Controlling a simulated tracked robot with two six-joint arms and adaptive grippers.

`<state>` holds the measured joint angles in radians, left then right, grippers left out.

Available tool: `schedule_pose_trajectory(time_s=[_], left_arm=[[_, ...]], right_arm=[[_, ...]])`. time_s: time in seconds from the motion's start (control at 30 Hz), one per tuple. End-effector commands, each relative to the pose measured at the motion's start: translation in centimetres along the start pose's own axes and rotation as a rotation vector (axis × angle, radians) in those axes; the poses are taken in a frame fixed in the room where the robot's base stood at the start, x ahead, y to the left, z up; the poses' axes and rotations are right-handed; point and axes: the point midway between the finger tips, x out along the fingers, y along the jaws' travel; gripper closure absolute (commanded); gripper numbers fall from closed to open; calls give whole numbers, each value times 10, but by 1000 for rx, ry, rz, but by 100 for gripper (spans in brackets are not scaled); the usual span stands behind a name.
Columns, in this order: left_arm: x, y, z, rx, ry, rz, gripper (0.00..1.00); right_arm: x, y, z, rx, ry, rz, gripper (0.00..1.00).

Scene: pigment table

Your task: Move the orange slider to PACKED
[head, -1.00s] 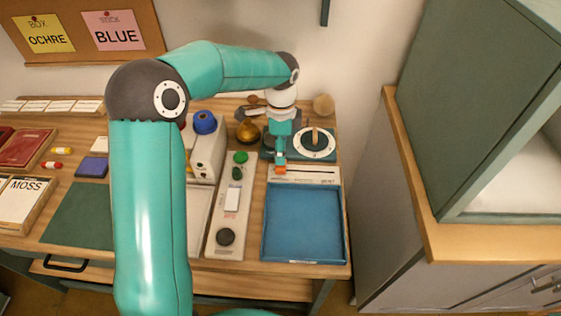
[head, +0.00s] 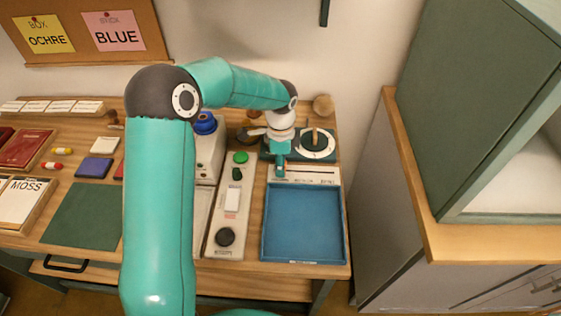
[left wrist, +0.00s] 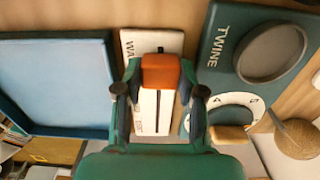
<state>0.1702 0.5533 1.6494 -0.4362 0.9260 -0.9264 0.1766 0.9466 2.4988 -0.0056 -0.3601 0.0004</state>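The orange slider (left wrist: 161,72) shows in the left wrist view on a pale label strip (left wrist: 128,42). The strip has a dark straight slot and partly covered lettering that starts "WA". My left gripper (left wrist: 161,80) has one finger on each side of the slider; whether the fingers press on it I cannot tell. In the head view my left gripper (head: 280,172) points down at the left part of the strip (head: 325,181) and hides the slider. The lettering there is too small to read. My right gripper is not in view.
A blue tray (head: 303,262) lies just in front of the strip. Behind it is a dial plate with a round white dial (head: 330,152). The wrist view shows a plate marked TWINE (left wrist: 210,62) and a ball (left wrist: 297,139). A grey panel with a green button (head: 212,250) stands left.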

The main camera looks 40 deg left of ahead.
Motion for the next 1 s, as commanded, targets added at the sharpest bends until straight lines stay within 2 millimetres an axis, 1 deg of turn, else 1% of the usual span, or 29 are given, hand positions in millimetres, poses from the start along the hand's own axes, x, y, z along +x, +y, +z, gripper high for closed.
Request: schedule_pose_trajectory(time_s=[0.03, 0.13, 0.17, 0.33, 0.43, 0.6, 0.73, 0.8, 1.0], left_arm=[[0, 0, 0, 0, 0, -1, 82], [0, 0, 0, 0, 0, -2, 99], [0, 0, 0, 0, 0, -2, 100], [0, -1, 0, 1, 1, -2, 100], [0, -1, -8, 3, 1, -2, 100], [-1, -1, -42, 6, 2, -3, 100], [-1, -1, -62, 3, 2, -4, 100], [-1, -1, -66, 3, 1, -3, 100], [-1, -1, -67, 2, 2, -4, 100]], right_arm=[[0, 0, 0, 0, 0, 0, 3], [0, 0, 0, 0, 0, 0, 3], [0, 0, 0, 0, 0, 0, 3], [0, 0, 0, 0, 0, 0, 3], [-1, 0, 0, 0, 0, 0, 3], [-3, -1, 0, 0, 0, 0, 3], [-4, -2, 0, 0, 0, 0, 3], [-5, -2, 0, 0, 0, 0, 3], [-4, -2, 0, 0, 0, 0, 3]])
